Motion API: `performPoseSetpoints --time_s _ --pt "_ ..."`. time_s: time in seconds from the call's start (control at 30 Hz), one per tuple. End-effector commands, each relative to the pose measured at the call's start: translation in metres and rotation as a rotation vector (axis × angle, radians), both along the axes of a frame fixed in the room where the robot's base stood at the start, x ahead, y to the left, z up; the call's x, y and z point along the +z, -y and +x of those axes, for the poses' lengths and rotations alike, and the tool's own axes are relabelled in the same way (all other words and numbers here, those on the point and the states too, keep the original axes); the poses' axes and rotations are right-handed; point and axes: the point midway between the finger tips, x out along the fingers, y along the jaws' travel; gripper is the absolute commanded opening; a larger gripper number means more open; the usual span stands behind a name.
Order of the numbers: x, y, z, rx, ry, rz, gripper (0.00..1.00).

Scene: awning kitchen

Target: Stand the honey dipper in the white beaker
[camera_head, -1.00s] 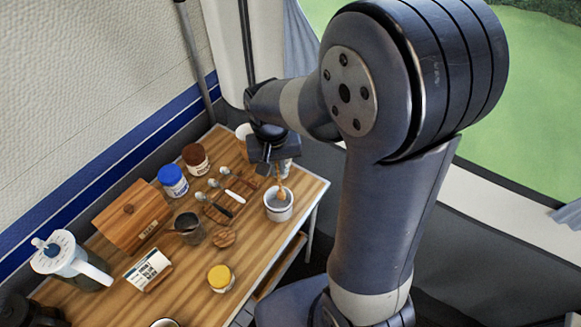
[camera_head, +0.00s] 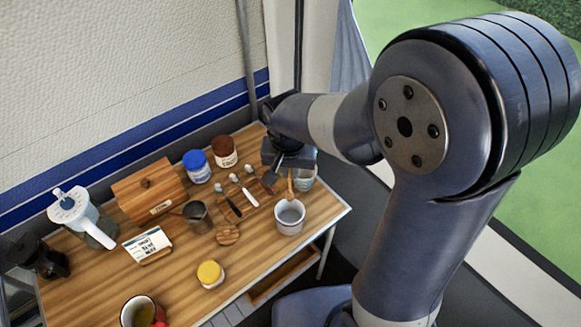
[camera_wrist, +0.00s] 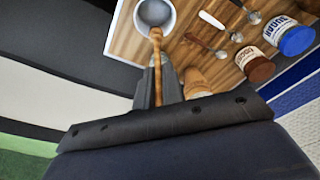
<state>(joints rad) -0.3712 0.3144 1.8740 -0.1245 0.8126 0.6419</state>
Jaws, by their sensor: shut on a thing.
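My gripper (camera_head: 288,163) is shut on the wooden honey dipper (camera_head: 290,187), which hangs head down below the jaws. The dipper also shows in the wrist view (camera_wrist: 156,45), reaching out from between the fingers (camera_wrist: 158,85). The white beaker (camera_head: 290,223) stands upright near the table's right edge, and its mouth shows at the top of the wrist view (camera_wrist: 155,12). The dipper's head overlaps the beaker's far rim in the head view. I cannot tell whether its tip is above the opening or just inside it.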

Motion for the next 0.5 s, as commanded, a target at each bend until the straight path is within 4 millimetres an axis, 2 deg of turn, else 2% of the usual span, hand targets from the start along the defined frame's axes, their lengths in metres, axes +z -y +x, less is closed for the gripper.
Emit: performPoseSetpoints --time_s 0.03,0.5 --pt "-0.008 0.0 0.0 0.0 -0.001 -0.001 0.0" --pt "-0.045 0.0 0.0 0.0 0.0 0.0 0.0"
